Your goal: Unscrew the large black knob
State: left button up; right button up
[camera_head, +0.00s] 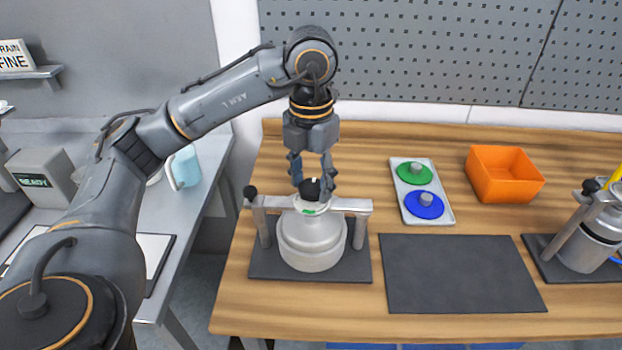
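The large black knob (311,189) sits on top of the clamp bar over a silver drum (312,243), near the left end of the wooden table. My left gripper (313,186) points down at the knob from above, with one finger on each side of it. The fingers are spread around the knob; whether they touch it is too small to tell. A smaller black knob (250,192) stands at the left end of the clamp frame (356,206). My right gripper is not in view.
A white tray (447,213) with a green disc (414,173) and a blue disc (424,205) lies right of the drum. An orange bin (503,175) stands behind. A dark mat (460,273) is bare. A second drum (587,240) stands at the right edge.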

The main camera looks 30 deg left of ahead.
pick_arm(q)
jog(key=c, duration=0.5)
jog(key=shift+c, duration=0.2)
jog(key=shift+n, duration=0.3)
jog(key=n, duration=1.2)
jog(key=shift+d+p, duration=0.15)
jog(key=shift+p, duration=0.15)
jog(key=shift+f, duration=0.1)
jog(key=o, duration=1.1)
jog(key=shift+o, duration=0.2)
jog(key=shift+r, duration=0.2)
